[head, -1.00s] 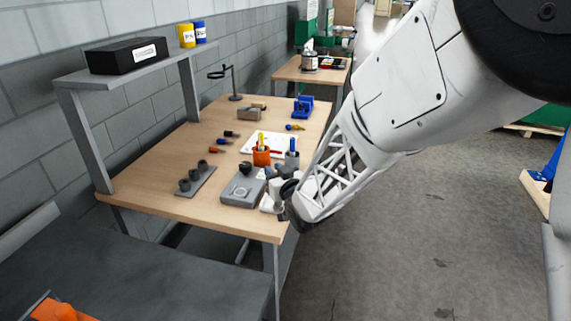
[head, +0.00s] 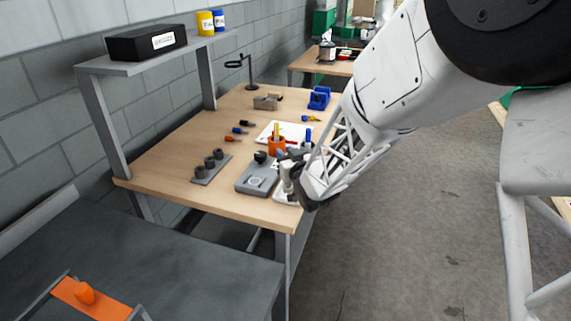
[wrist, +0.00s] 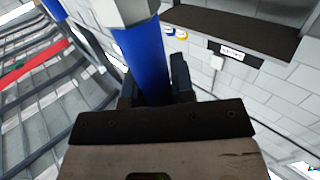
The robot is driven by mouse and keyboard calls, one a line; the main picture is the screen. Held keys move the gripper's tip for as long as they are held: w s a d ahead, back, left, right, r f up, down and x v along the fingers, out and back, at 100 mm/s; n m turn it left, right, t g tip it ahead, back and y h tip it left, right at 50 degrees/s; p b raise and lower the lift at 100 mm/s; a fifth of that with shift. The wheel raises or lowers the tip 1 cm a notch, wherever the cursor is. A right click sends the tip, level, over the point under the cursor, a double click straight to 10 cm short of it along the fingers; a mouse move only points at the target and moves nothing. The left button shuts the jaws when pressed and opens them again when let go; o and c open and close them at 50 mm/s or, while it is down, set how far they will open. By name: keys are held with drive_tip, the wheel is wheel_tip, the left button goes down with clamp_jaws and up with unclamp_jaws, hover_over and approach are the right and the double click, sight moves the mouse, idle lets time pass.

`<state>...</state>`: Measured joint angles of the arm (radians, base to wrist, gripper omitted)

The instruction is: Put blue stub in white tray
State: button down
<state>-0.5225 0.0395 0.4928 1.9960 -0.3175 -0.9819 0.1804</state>
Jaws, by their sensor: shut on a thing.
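The blue stub (wrist: 147,62) is a blue cylinder with a pale grey faceted end, seen in the wrist view. My gripper (wrist: 157,95) is shut on it, with dark fingers on both sides. In the head view my gripper (head: 291,170) is low over the workbench's front right corner, and the blue of the stub cannot be made out there. I cannot tell whether the stub touches the tray.
A grey fixture (head: 256,179) stands just left of my gripper. A rack with dark cylinders (head: 209,168) is further left. The wooden bench (head: 170,190) is bare at front left.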

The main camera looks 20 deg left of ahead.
drive_tip(key=shift+f, duration=1.7)
drive_tip(key=c, duration=1)
unclamp_jaws()
drive_tip(key=shift+s+d, duration=0.25)
drive_tip(key=shift+v, duration=5.65)
drive_tip(key=shift+r, duration=0.2)
